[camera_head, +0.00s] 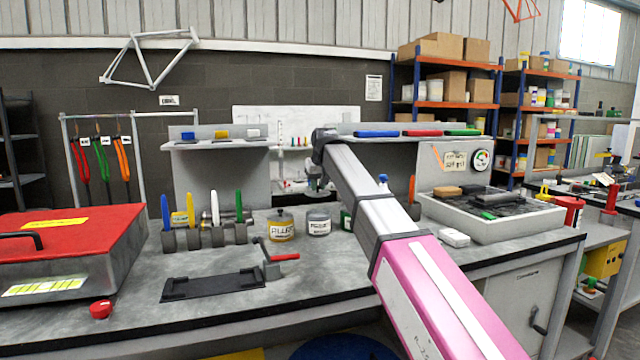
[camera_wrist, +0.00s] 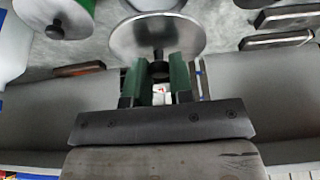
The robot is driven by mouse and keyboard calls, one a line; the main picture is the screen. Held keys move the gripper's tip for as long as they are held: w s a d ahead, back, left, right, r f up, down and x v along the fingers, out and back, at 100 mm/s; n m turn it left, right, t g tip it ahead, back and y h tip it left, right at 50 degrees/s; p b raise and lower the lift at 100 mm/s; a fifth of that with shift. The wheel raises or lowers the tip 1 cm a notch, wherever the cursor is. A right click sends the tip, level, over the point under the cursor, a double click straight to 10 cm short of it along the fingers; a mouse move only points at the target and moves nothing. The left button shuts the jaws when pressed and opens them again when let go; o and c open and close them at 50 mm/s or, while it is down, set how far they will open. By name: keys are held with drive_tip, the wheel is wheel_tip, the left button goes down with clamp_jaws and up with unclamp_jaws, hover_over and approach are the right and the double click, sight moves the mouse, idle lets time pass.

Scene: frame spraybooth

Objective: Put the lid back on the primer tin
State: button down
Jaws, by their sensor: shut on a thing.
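My gripper (camera_wrist: 157,78) shows its two green fingers in the wrist view, shut on the dark knob of a round metal lid (camera_wrist: 150,32). The lid's disc spreads out beyond the fingertips. In the head view my gripper (camera_head: 319,188) hangs over the bench, above a grey tin (camera_head: 319,226) with a white label, which looks like the primer tin. The gripper and lid appear apart from the tin there, but the lid is small and partly hidden. The inside of the tin cannot be made out.
A yellow tin (camera_head: 281,230) with a knobbed lid stands left of the grey tin. A green tin (camera_head: 346,220) is partly hidden behind my arm. A rack of upright tools (camera_head: 205,235) stands further left. A black tray (camera_head: 212,286) and red-handled tool (camera_head: 280,257) lie in front.

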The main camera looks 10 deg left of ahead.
sight(319, 194)
drive_tip(key=shift+f, duration=3.1)
drive_tip(key=shift+s+f, duration=0.1)
drive_tip(key=shift+f, duration=0.05)
drive_tip(key=shift+c, duration=2.3)
unclamp_jaws()
drive_tip(key=shift+r, duration=3.5)
clamp_jaws()
